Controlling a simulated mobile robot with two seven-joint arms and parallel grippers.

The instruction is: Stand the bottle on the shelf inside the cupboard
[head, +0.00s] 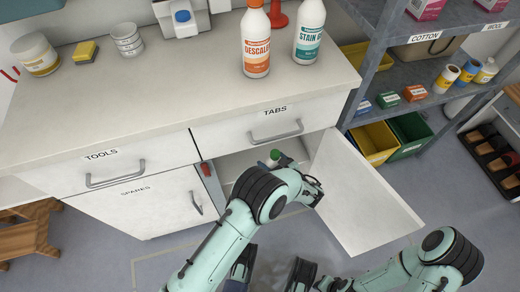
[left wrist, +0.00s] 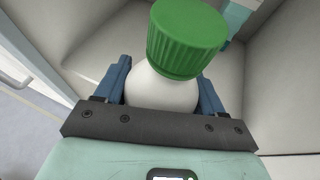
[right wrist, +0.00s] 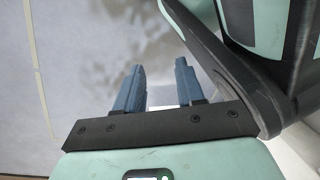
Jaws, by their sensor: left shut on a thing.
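The bottle, white with a green cap, shows in the left wrist view (left wrist: 165,88); in the head view its green cap (head: 274,154) shows just past my left wrist. My left gripper (left wrist: 165,74) is shut on the bottle's white body, below the cap. The cupboard (head: 235,163) stands open under the TABS drawer, and the bottle is at its opening. The shelf is mostly hidden by my left arm, and I cannot tell whether the bottle's base touches it. My right gripper (right wrist: 160,90) is open and empty above the floor.
The open cupboard door (head: 365,195) juts out to the right of my left arm. The closed SPARES door (head: 140,205) is to the left. On the counter (head: 190,85) stand a DESCALER bottle (head: 256,45) and a STAIN bottle (head: 308,35). A grey rack (head: 400,75) stands at right.

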